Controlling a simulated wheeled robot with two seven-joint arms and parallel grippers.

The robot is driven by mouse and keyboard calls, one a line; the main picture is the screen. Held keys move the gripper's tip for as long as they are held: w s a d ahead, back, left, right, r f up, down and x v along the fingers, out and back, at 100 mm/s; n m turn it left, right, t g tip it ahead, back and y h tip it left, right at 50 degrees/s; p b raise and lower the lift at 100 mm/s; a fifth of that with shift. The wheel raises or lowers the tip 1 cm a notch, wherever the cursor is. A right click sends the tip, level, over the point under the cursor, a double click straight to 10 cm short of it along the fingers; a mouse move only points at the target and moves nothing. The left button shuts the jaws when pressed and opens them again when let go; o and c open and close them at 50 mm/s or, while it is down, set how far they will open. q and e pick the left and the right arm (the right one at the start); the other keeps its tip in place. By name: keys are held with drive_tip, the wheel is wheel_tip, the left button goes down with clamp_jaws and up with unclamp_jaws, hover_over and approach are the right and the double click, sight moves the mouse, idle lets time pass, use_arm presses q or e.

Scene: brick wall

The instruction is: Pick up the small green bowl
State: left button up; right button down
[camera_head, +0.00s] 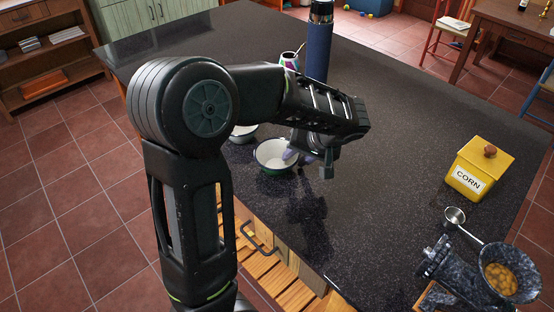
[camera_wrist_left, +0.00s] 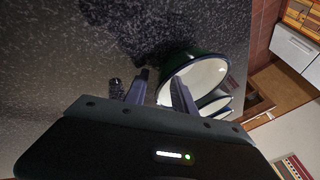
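The small green bowl (camera_head: 276,167) has a white inside and a dark green outside. It sits on the dark countertop, partly hidden by my left gripper (camera_head: 303,157). In the left wrist view the bowl (camera_wrist_left: 205,72) looks large and close. There the left gripper (camera_wrist_left: 159,78) has its two fingers apart, with a gap between them. One finger overlaps the white inside of the bowl and the other is outside it, so the near rim lies between them. I cannot tell whether either finger touches the rim. My right gripper is not in view.
More white-lined bowls stand close by, one behind the green bowl (camera_head: 243,132). A blue bottle (camera_head: 318,45) and a patterned cup (camera_head: 289,60) stand farther back. The middle countertop (camera_head: 390,180) is clear.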

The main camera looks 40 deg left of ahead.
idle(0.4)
use_arm(q)
clamp_jaws()
idle(1.3)
